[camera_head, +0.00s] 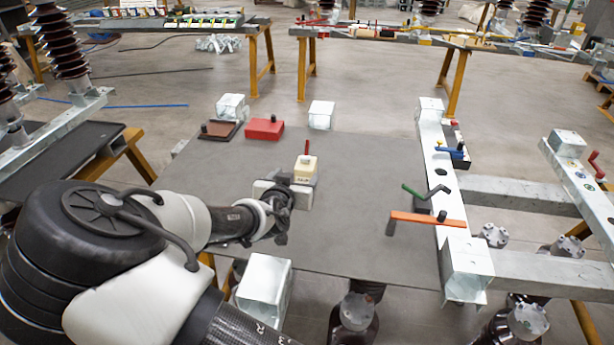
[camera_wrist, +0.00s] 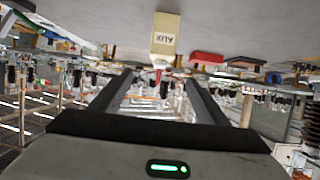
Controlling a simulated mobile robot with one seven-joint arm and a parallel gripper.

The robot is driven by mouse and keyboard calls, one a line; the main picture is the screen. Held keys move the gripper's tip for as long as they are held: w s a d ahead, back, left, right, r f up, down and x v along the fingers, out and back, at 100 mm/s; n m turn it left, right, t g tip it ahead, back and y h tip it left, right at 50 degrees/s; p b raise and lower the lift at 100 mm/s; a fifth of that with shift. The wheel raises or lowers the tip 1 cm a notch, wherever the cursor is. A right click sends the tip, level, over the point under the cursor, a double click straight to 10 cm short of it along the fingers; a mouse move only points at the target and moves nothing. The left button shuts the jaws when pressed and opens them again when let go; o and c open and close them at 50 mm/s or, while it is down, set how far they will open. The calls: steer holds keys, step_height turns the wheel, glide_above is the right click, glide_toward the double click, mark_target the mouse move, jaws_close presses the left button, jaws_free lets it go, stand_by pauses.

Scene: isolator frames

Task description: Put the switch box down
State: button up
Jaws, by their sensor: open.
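The switch box (camera_head: 305,169) is a small cream block with a red handle on top. It stands upright on the grey tabletop (camera_head: 350,235), near its middle. In the wrist view, which is upside down, the box (camera_wrist: 165,38) shows dark lettering, with its red handle pointing down the picture. My gripper (camera_head: 290,188) is just on the near side of the box. In the wrist view my gripper (camera_wrist: 160,76) has its two dark fingers spread apart with nothing between them, and the box appears beyond their tips. Part of the box's near side is hidden by the gripper in the head view.
A red box (camera_head: 264,129) and a brown tray-like piece (camera_head: 220,130) lie at the back left. A metal beam (camera_head: 436,180) with an orange bar (camera_head: 427,218) and a green crank (camera_head: 425,192) runs along the right. The tabletop between box and beam is clear.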

mark_target(305, 163)
steer(key=x, duration=1.3)
steer(key=shift+a+f+b, duration=0.1)
steer(key=shift+b, duration=0.25)
jaws_close()
